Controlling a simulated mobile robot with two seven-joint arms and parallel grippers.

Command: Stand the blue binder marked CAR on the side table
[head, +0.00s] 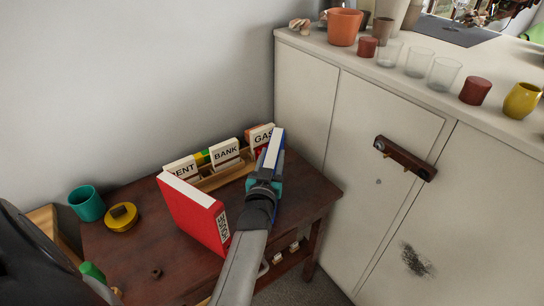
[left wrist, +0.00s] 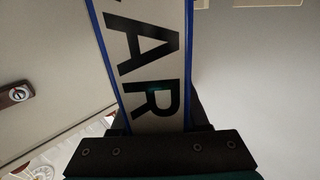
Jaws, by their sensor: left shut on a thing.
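The blue binder (head: 274,150) shows in the head view above the right part of the side table (head: 150,246), with its white page edge or spine facing up. In the left wrist view the binder (left wrist: 145,55) fills the middle, with black letters "AR" readable on a white label with blue edges and a partly cut-off letter before them. My left gripper (head: 265,184) is shut on the binder. I cannot tell whether the binder's lower end touches the table, as the gripper and arm hide it. My right gripper is not in view.
A red binder (head: 195,210) stands on the table just left of my arm. Behind it a wooden holder (head: 222,175) has cards reading RENT, BANK and GAS. A teal cup (head: 86,203) and a yellow round thing (head: 122,217) stand at left. A white cabinet (head: 340,130) rises at right.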

